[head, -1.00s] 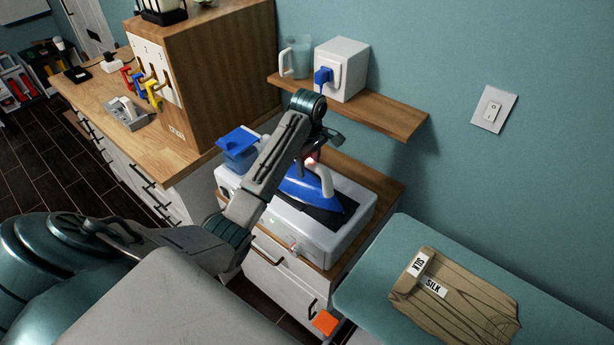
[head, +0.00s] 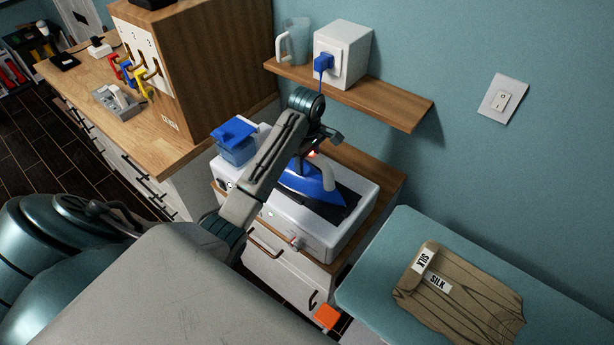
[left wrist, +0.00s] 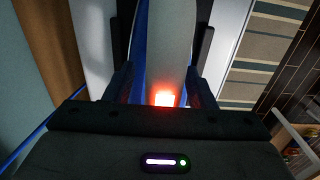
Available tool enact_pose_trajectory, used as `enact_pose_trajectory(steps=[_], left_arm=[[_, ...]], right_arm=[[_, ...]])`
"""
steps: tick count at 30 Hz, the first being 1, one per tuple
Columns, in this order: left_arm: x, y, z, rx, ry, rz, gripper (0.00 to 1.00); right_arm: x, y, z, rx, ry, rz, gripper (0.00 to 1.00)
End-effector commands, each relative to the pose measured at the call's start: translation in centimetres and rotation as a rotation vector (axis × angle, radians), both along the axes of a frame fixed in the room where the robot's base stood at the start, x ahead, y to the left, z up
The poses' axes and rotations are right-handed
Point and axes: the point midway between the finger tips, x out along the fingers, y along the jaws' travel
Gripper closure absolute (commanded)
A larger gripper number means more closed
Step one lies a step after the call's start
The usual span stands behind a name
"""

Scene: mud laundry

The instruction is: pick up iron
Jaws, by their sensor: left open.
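The iron (head: 312,186) has a blue body and a white handle, and rests on the dark plate of a white station (head: 308,232) on the small cabinet. My left gripper (head: 314,150) is at the rear part of the iron's handle, partly hidden behind my own arm in the head view. In the left wrist view the white handle (left wrist: 170,45) lies between the two dark fingers of my left gripper (left wrist: 163,75), with the blue body beneath. The fingers are open, one on each side of the handle. A red glow shows on the handle. My right gripper is not in view.
A wooden shelf (head: 390,108) above holds a white box (head: 350,45) with a blue plug, and a clear jug (head: 296,45). A blue-lidded container (head: 236,150) stands at the station's left. The ironing board (head: 375,262) at right holds a folded brown cloth (head: 455,300).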

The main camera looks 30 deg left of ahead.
Motion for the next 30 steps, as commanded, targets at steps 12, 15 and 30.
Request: enact_pose_trajectory(steps=[12,15,30], left_arm=[[0.0,0.0,-0.1,0.0,0.0,0.0,0.74],[0.0,0.0,-0.1,0.0,0.0,0.0,0.93],[0.6,0.3,1.2,0.001,-0.008,-0.001,1.0]], right_arm=[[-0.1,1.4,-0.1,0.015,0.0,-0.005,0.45],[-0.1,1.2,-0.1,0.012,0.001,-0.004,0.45],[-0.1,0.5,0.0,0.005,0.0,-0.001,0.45]])
